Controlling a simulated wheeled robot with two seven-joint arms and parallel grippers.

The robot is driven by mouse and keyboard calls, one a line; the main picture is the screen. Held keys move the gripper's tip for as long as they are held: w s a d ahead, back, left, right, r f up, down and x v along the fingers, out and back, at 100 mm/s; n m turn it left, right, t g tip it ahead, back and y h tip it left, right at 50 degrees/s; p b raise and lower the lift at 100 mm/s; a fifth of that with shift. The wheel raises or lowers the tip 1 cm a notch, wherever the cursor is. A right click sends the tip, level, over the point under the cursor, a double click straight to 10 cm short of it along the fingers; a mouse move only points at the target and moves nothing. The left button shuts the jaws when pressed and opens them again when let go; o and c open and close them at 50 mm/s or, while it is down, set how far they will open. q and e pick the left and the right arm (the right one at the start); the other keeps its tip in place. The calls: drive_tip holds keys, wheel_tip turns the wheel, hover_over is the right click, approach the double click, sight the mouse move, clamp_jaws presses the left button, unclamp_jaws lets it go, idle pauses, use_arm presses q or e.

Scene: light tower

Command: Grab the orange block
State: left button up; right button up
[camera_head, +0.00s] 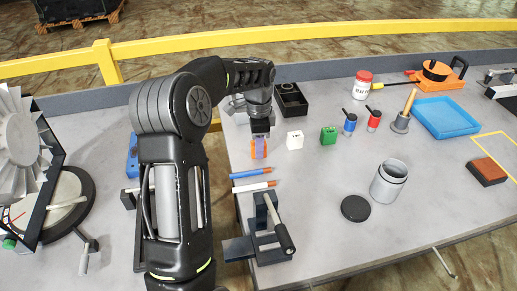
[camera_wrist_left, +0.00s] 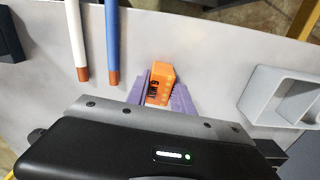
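The orange block (camera_head: 253,153) stands on the grey table near its left edge, partly hidden by a purple finger in the head view. My left gripper (camera_head: 259,146) points down at it. In the left wrist view the orange block (camera_wrist_left: 161,78) lies between the two purple fingers of my left gripper (camera_wrist_left: 160,92), one on each side. I see no clear gap between fingers and block, but cannot tell whether they press on it. The block appears to rest on the table. My right gripper is not in view.
A white block (camera_head: 294,140) and a green block (camera_head: 328,135) stand to the right. A black bin (camera_head: 291,102) is behind. A grey can (camera_head: 388,182) and black lid (camera_head: 355,208) stand farther right.

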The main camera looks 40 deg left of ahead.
use_arm(q)
clamp_jaws()
drive_tip(key=shift+r, duration=0.1)
idle(0.3)
wheel_tip(320, 180, up, 10)
drive_tip(key=shift+f, duration=0.1)
idle(0.4)
idle(0.4)
